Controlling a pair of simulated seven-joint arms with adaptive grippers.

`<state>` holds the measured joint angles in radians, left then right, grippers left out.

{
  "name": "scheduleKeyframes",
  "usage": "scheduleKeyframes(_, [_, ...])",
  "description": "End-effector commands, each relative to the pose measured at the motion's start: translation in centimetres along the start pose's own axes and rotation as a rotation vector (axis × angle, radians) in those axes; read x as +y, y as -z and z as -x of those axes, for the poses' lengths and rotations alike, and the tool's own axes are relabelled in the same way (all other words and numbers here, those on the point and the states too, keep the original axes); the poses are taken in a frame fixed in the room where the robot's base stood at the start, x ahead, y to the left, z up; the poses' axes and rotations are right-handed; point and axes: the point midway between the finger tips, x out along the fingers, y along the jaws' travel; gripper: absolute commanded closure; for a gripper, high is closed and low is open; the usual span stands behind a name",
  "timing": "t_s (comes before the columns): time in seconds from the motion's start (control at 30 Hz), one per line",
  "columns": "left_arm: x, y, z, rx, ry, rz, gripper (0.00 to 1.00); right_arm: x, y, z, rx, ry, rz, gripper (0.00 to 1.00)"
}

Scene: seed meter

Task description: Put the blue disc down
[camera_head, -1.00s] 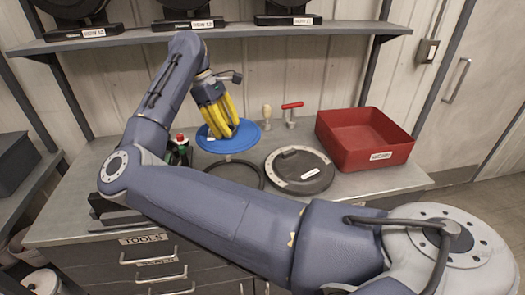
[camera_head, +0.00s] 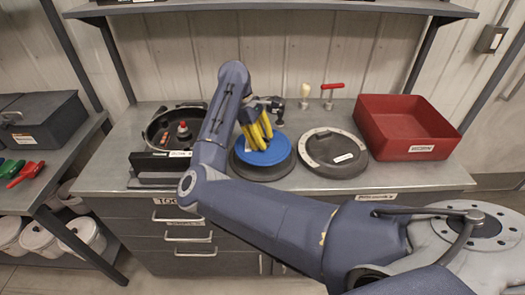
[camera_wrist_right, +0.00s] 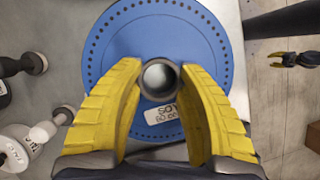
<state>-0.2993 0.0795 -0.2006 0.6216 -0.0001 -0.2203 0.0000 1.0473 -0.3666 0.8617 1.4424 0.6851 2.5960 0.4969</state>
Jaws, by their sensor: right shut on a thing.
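The blue disc (camera_head: 265,155) is a flat round plate with small holes near its rim and a white label. It also shows in the right wrist view (camera_wrist_right: 110,65). My right gripper (camera_head: 258,132) has yellow fingers shut on the disc's grey central hub (camera_wrist_right: 160,77). The disc is over a round black base (camera_head: 264,176), whose rim shows around it. I cannot tell whether they touch. A small dark gripper (camera_wrist_right: 284,58), which seems to be my left one, shows far off in the wrist view, too small to read.
A black round lid (camera_head: 334,152) lies close on the right, with a red bin (camera_head: 410,128) beyond. A black round housing (camera_head: 160,128) and a dark holder (camera_head: 160,163) stand left. A pale-handled tool (camera_head: 305,95) and red-handled tool (camera_head: 330,95) stand behind.

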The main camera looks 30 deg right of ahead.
Motion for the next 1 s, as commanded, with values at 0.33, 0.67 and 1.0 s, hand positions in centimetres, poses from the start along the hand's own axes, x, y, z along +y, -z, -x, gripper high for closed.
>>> scheduleKeyframes(0.33, [0.0, 0.0, 0.0, 0.0, 0.0, 0.0, 0.6, 0.0, 0.6, -1.5, -0.002, 0.0, -0.001, 0.9])
scheduleKeyframes(0.67, [0.0, -0.1, 0.0, -0.001, 0.0, 0.001, 0.6, 0.0, 1.8, -4.5, 0.0, -0.001, -0.001, 0.9])
scheduleKeyframes(1.0, [0.0, -0.1, 0.0, -0.002, 0.0, 0.001, 0.6, 0.0, 1.9, -4.7, 0.0, 0.0, -0.001, 0.9])
